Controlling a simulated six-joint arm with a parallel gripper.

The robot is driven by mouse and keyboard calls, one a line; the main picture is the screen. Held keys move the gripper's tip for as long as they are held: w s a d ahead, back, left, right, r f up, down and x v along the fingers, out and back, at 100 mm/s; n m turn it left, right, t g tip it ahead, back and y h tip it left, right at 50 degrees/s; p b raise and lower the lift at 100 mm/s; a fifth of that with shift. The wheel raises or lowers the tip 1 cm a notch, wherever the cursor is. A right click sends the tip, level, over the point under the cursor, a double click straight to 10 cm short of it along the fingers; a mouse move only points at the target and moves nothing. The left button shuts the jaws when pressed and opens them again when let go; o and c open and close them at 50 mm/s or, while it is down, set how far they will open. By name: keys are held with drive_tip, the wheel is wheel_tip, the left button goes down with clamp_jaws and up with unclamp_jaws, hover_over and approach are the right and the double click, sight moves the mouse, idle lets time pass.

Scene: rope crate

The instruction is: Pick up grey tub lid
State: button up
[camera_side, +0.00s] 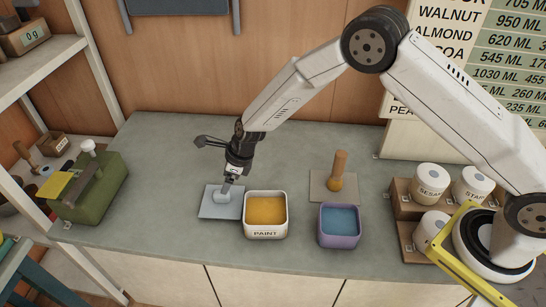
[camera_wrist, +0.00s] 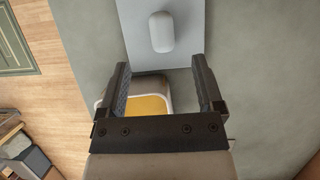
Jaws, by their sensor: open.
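The grey tub lid (camera_side: 210,208) lies flat on the counter to the left of the white paint tub. It is a square, light grey plate with a rounded handle (camera_side: 223,192) on top. In the wrist view the lid (camera_wrist: 188,50) and its pale handle (camera_wrist: 161,32) show ahead of the fingertips. My gripper (camera_side: 227,183) points down just above the handle in the side view. In the wrist view my gripper (camera_wrist: 157,68) is open, with nothing between its fingers.
A white tub labelled PAINT (camera_side: 265,234) with orange contents stands right beside the lid. A purple tub (camera_side: 339,241) with blue contents and a wooden-handled tool (camera_side: 337,172) on a board are further right. A green toolbox (camera_side: 92,190) stands at left. Bare counter lies behind the lid.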

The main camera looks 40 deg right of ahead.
sight(222, 198)
drive_tip(key=shift+f, duration=0.15)
drive_tip(key=shift+x, duration=1.15)
drive_tip(key=shift+f, duration=0.15)
drive_tip(key=shift+x, duration=2.5)
clamp_jaws()
